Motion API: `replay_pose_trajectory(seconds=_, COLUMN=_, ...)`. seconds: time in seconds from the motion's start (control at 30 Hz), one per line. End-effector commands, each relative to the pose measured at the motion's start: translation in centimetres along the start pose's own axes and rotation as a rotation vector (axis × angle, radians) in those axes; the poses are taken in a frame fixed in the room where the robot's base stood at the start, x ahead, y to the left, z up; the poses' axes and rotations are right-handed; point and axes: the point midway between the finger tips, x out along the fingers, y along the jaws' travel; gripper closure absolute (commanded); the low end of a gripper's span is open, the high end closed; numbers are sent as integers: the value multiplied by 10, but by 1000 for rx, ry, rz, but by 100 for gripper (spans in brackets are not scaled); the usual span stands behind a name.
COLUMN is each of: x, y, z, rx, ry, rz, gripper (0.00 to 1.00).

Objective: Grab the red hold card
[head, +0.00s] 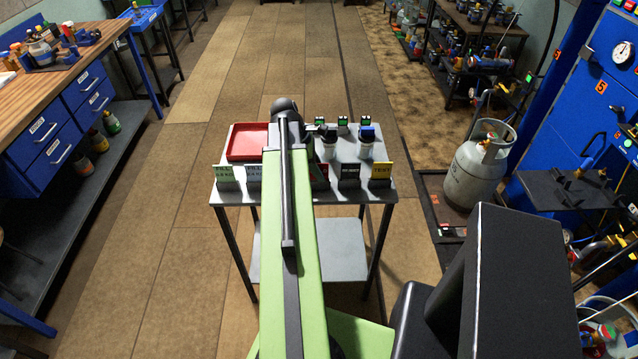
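A small table (335,186) stands in front of me with a row of small standing cards along its near edge. A narrow strip of a red card (324,172) shows just right of my arm, between the arm and a black card (349,171). Most of the red card is hidden by the arm, and its lettering cannot be read. My green arm reaches forward over the table. Its dark far end (286,108) is above the table's back part. The fingers of my gripper cannot be made out, so whether they are open or shut is not visible.
A yellow card (381,170) stands right of the black one; green (226,174) and pale (253,172) cards stand left. A red tray (247,141) and two small containers (366,145) are behind. A grey gas cylinder (477,165) stands right. The floor left is clear.

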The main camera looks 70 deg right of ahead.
Motion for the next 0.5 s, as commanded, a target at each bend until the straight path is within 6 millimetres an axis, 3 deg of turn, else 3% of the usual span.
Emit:
replay_pose_trajectory(seconds=0.2, x=1, y=0, z=1, rx=0, ry=0, rz=0, gripper=70)
replay_pose_trajectory(seconds=0.43, x=1, y=0, z=1, rx=0, ry=0, rz=0, gripper=100)
replay_pose_trajectory(seconds=0.5, x=1, y=0, z=1, rx=0, ry=0, rz=0, gripper=100)
